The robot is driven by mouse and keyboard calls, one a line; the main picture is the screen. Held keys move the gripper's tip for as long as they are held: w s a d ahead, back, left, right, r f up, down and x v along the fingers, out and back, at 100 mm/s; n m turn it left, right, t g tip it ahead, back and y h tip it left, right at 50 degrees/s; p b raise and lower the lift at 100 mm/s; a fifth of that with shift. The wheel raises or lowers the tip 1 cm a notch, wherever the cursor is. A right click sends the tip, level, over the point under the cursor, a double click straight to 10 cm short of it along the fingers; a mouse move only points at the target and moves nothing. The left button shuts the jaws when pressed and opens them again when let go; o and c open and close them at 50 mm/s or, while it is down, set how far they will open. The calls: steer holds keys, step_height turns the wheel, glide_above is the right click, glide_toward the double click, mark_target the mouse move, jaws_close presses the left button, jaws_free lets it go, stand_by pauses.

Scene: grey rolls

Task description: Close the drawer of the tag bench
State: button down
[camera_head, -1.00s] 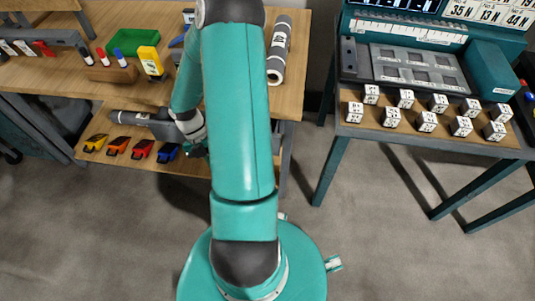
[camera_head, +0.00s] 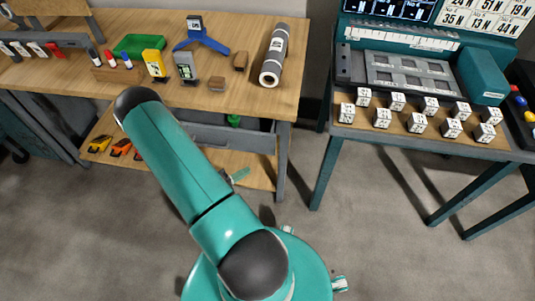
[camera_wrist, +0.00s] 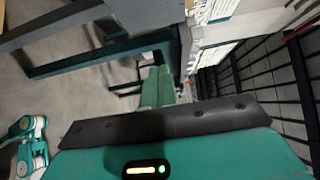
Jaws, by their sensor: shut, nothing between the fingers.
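The wooden tag bench (camera_head: 60,75) stands at the left in the head view. Its grey drawer (camera_head: 250,139) is below the top and stands pulled out, with a green item (camera_head: 233,120) visible inside. My upper arm covers the drawer's left part. My gripper is hidden behind my arm in the head view. In the wrist view its teal body and dark front edge (camera_wrist: 165,124) fill the bottom; it is shut and empty. I cannot make out contact with the drawer. A grey slanted board or panel (camera_wrist: 70,25) shows at the upper left of the wrist view.
A grey roll (camera_head: 274,55), a blue stand (camera_head: 200,40) and small tags lie on the bench top. Coloured clips (camera_head: 120,147) lie on its lower shelf. A teal table (camera_head: 360,131) with white cubes stands at the right. Bare floor lies between.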

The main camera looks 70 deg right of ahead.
glide_toward(274, 147)
steer(key=s, duration=0.4)
steer(key=d, duration=0.4)
steer(key=shift+w+d, duration=0.25)
steer(key=shift+d, duration=0.15)
